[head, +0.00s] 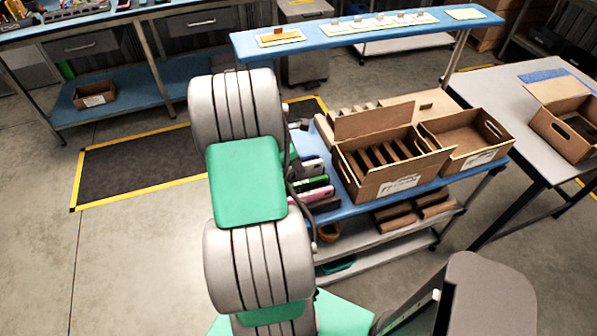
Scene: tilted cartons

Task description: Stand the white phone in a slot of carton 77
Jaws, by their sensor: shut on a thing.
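My arm fills the middle of the head view, and my gripper is hidden behind it. A carton with upright dividers (372,190) stands tilted on the blue cart top, its slots facing up. Its label is too small to read, so I cannot tell if it is carton 77. A second tilted carton (484,158) stands to its right, and its label is also unreadable. A white flat item (312,168), possibly a phone, shows just right of my arm, beside green (315,183) and pink (318,195) ones. I cannot tell what my gripper holds.
A blue overhead shelf (365,40) spans above the cart (345,210). Brown blocks (395,217) lie on the lower shelf. A grey table with another carton (568,125) stands at the right. A workbench (85,30) is at the back left. The left floor is mostly clear.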

